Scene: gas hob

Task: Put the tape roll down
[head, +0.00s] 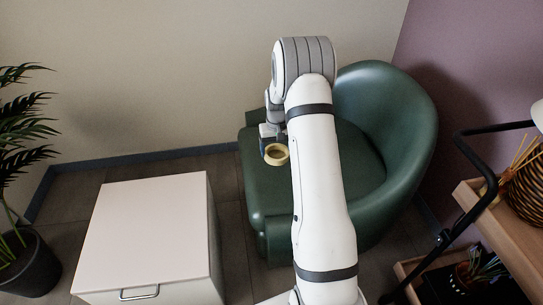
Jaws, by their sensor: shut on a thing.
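The tape roll (276,154) is a small pale-yellow ring in the head view, left of my arm. My gripper (268,148) is shut on it, with the roll at the end of the jaws. The roll shows in front of the seat of a green armchair (262,190). I cannot tell whether it touches the seat or hangs above it. My arm hides part of the chair.
A white cabinet (146,230) with a clear top and a metal handle stands at the left front. A potted plant (22,255) is at the far left. A wooden shelf (500,235) with a woven vase and a black lamp arm (466,165) is at the right.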

